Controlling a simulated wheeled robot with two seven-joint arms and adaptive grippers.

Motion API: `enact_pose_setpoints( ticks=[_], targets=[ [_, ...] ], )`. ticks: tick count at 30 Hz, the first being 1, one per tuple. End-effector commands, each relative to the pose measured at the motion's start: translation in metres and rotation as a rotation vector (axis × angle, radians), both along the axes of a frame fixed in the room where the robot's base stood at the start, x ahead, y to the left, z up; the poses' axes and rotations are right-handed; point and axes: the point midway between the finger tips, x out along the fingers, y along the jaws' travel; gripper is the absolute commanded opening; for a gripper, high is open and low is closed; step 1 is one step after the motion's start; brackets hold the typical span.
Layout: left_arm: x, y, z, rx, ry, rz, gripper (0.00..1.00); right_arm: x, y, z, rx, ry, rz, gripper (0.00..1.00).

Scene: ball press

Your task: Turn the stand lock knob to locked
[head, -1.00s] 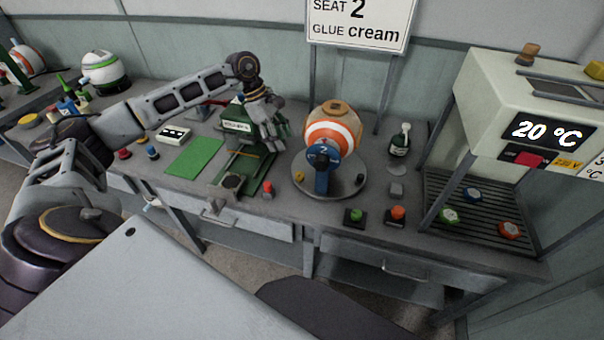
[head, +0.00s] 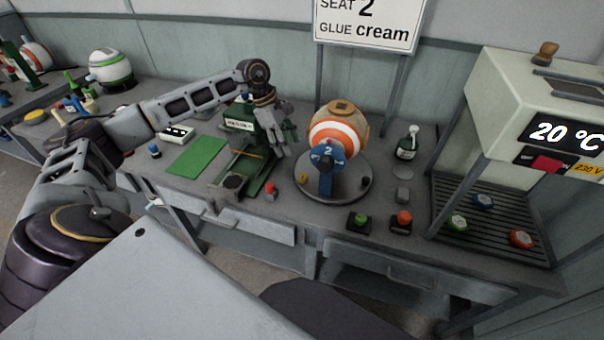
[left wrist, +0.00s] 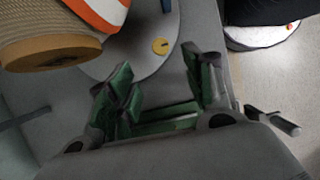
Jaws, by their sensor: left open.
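The ball stand is a round grey plate (head: 350,188) bearing an orange-and-white ball (head: 336,130) with a tan top. A blue part marked 2 (head: 327,160) stands at its front. A small yellow knob (head: 303,177), which I take as the lock knob, sits on the plate's left edge. It also shows in the left wrist view (left wrist: 160,46), beyond the fingers. My left gripper (head: 281,147) points down, left of the ball and above the table, in front of the green press (head: 240,125). It is open and empty, apart from the knob (left wrist: 160,90).
A green mat (head: 198,156) lies left of the press. A red-topped button (head: 270,188), a green button (head: 360,220) and an orange button (head: 403,218) stand near the front edge. A glue bottle (head: 407,145) stands right of the stand. The heater box (head: 510,110) is at the right.

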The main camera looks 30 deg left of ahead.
Motion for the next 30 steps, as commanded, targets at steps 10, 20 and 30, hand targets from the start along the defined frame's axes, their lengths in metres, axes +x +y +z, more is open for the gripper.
enact_pose_setpoints(
  ticks=[10,20,30],
  targets=[
    [0.003,-0.015,-0.037,-0.001,0.003,-0.001,0.51,0.006,0.001,0.004,0.001,-0.007,0.0,0.4],
    [0.007,-0.032,-0.078,-0.002,0.002,-0.001,0.51,0.006,0.0,0.007,0.0,-0.007,0.001,0.4],
    [0.01,-0.045,-0.112,-0.002,0.002,-0.001,0.51,0.002,0.001,0.009,0.002,-0.003,0.001,0.4]
  ],
)
